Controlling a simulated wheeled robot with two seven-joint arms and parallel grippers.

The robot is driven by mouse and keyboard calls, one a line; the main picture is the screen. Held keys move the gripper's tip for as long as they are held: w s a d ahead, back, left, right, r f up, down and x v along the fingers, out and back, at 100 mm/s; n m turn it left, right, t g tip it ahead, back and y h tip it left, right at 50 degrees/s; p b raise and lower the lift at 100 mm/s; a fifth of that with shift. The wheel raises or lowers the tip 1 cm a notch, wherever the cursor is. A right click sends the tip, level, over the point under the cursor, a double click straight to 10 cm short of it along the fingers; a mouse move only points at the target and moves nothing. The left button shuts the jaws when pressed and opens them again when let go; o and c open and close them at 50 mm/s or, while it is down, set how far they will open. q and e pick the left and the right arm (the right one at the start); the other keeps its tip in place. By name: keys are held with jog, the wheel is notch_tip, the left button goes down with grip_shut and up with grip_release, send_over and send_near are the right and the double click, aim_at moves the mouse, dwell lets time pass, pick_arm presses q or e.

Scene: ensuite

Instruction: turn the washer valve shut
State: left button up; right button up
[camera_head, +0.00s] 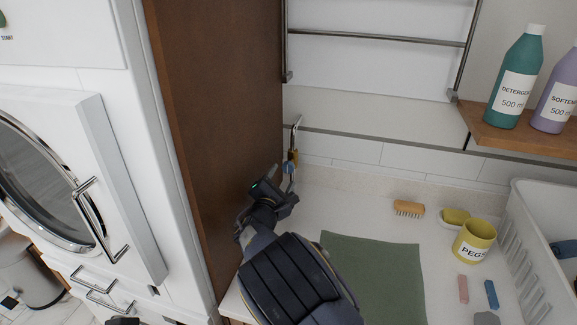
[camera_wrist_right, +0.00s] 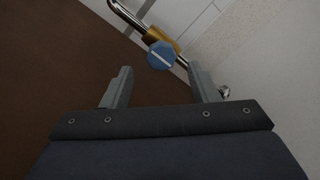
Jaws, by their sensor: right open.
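The washer valve is a blue round handle (camera_head: 288,167) with a brass body and a chrome pipe, at the wall beside the brown panel. In the right wrist view the blue handle (camera_wrist_right: 161,55) carries a white bar slanting down to the right, and the brass body (camera_wrist_right: 163,38) is behind it. My right gripper (camera_head: 278,186) is just in front of the valve. In the wrist view its two fingers (camera_wrist_right: 160,83) are apart, with the handle ahead of the gap and nothing between them.
The brown panel (camera_head: 215,120) stands close on the left, beside the white washer (camera_head: 75,110). On the counter are a green mat (camera_head: 375,270), a brush (camera_head: 408,208), a yellow pegs pot (camera_head: 474,243) and a white basket (camera_head: 535,240). Bottles (camera_head: 515,80) stand on a shelf.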

aim_at(287, 169)
jog(key=p+x, duration=0.1)
jog(key=x, duration=0.4)
jog(key=shift+w+d+p, duration=0.15)
jog(key=shift+w+p, duration=0.1)
jog(key=shift+p, duration=0.15)
jog(key=shift+w+d, duration=0.15)
jog(key=shift+w, duration=0.35)
